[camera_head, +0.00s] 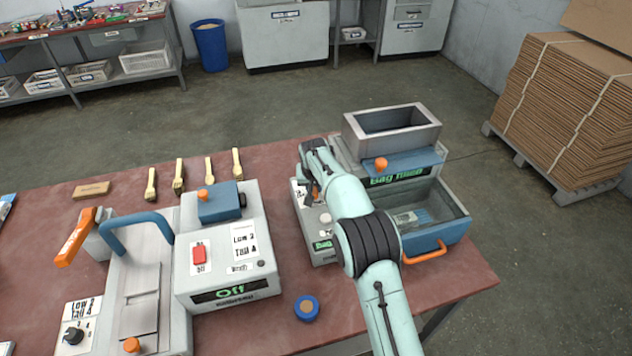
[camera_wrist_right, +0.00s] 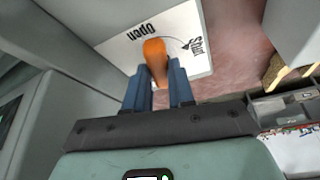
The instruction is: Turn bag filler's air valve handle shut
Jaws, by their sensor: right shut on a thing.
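The bag filler (camera_head: 345,152) stands at the right of the red table, with a grey hopper on top. Its air valve has an orange handle (camera_wrist_right: 154,52) in front of a white plate (camera_wrist_right: 112,45) marked Open and Shut, with a curved arrow towards Shut. In the right wrist view the handle stands nearly upright, its tip close to the word Open. My right gripper (camera_wrist_right: 160,72) is shut on the handle, one blue finger on each side. In the head view this gripper (camera_head: 312,188) and its arm largely hide the valve. My left gripper is not in view.
A grey sealing machine with a screen reading Off (camera_head: 230,291) stands left of the filler. A blue tray (camera_head: 457,228) with an orange handle adjoins the filler. A small blue round container (camera_head: 307,308) sits at the front.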

